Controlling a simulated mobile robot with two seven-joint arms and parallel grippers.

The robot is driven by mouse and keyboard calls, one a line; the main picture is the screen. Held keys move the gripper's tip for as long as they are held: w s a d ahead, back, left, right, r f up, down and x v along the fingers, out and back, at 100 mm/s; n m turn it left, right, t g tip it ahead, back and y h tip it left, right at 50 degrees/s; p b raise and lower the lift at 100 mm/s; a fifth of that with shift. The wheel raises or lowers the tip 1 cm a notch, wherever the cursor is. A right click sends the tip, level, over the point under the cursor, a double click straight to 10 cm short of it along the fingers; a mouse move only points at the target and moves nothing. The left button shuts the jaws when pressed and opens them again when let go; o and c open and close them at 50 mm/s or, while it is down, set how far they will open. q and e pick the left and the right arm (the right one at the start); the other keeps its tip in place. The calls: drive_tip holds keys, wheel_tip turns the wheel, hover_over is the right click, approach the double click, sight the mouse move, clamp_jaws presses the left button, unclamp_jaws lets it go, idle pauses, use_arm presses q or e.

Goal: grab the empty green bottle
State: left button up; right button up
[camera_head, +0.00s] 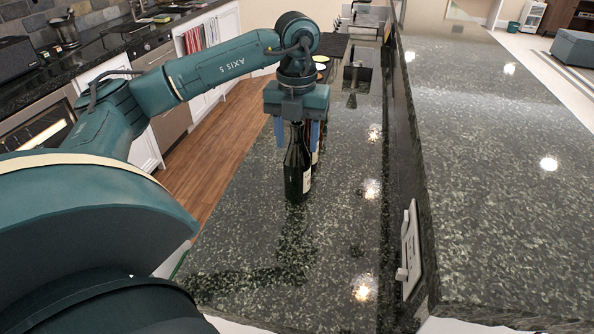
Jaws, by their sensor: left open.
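A dark green bottle (297,168) stands upright on the dark granite counter, with a pale label on its right side. My left gripper (297,133) comes down from above, with its two blue fingers on either side of the bottle's neck. The gripper is open, and the bottle's base rests on the counter. Whether a finger touches the neck cannot be told. Part of another bottle (315,150) shows close behind it, mostly hidden. My right gripper is not in view.
The lower granite counter (250,250) is clear in front of the bottle. A raised bar top (500,180) runs along the right, with a wall plate (410,250) on its side. A sink (357,78) lies behind. Wood floor and cabinets are at left.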

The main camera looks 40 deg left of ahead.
use_arm(q)
clamp_jaws()
idle(0.5)
